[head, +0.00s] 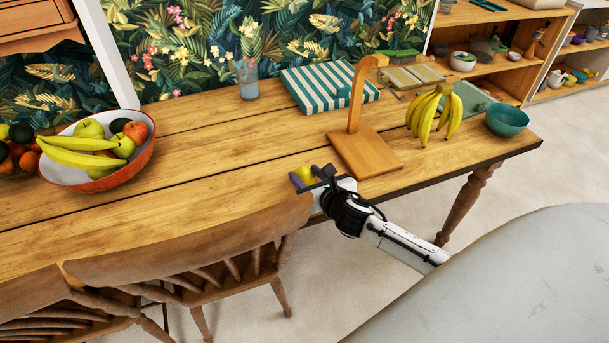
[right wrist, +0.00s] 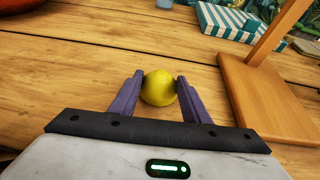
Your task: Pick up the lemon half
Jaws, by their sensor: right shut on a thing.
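The lemon half (head: 305,173) is a small yellow round thing near the front edge of the wooden table. It also shows in the right wrist view (right wrist: 159,88), between the two purple fingers. My right gripper (head: 307,177) is shut on it, with one finger on each side; in the right wrist view the gripper (right wrist: 158,92) points forward over the planks. I cannot tell whether the lemon half touches the table or is slightly above it. My left gripper is not in view.
A wooden banana stand (head: 365,150) with bananas (head: 434,113) is close right of the gripper. A red-rimmed fruit bowl (head: 145,160) stands left, a teal bowl (head: 507,119) right, a striped box (head: 325,88) behind. Chairs (head: 190,240) line the front edge. The table's middle (head: 225,145) is clear.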

